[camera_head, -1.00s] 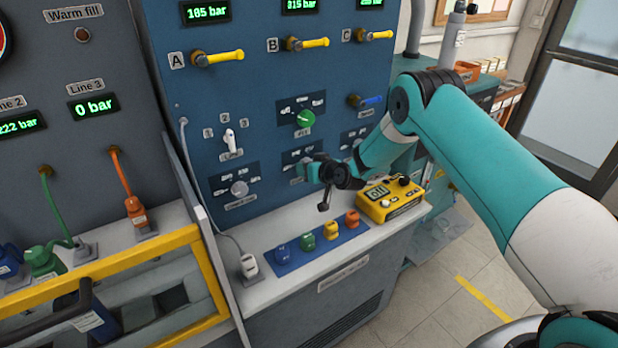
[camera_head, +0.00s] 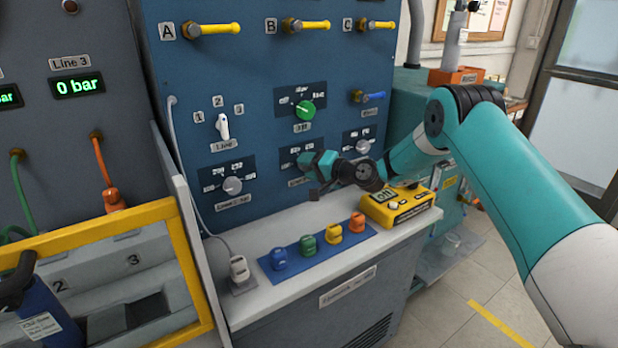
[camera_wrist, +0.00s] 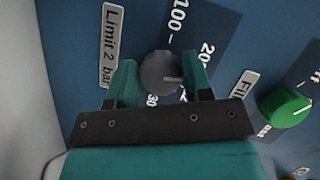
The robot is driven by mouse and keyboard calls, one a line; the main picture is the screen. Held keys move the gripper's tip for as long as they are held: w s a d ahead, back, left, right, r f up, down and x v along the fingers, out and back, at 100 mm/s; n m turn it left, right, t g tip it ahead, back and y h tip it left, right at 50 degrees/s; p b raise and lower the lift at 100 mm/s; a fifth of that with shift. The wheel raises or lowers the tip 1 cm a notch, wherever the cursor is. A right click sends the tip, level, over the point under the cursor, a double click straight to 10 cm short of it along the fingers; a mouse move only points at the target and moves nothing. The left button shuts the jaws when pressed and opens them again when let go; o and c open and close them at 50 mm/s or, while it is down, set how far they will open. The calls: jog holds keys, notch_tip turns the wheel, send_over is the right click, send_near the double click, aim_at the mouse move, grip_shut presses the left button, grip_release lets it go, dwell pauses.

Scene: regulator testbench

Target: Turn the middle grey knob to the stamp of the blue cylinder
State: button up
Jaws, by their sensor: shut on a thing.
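The middle grey knob (camera_wrist: 160,72) sits between my two fingers in the wrist view, next to the label "Limit 2 bar" (camera_wrist: 110,45). My gripper (camera_wrist: 160,82) is shut on it. The knob's pale pointer line points right in that view, toward one finger. Scale marks "100", "20…" and "30…" show around it, the last two partly hidden. In the head view my gripper (camera_head: 312,165) covers this knob on the blue panel. The blue cylinder (camera_head: 45,310) stands at the lower left with a white label; its stamp is too small to read.
Another grey knob (camera_head: 232,185) is to the left, another (camera_head: 363,146) to the right, and a green knob (camera_head: 305,110) above. A yellow box (camera_head: 396,205) and several coloured blocks on a blue mat (camera_head: 292,262) stand on the ledge below.

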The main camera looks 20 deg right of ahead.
jog(key=shift+m+t+y+b, duration=0.55)
jog(key=shift+m+b, duration=0.7)
jog(key=shift+m, duration=0.65)
jog(key=shift+m+t+y+b, duration=0.35)
jog(key=shift+m+t+b, duration=0.3)
jog(key=shift+m+b, duration=0.9)
jog(key=shift+m+p, duration=0.3)
jog(key=shift+m, duration=0.25)
jog(key=o, duration=0.9)
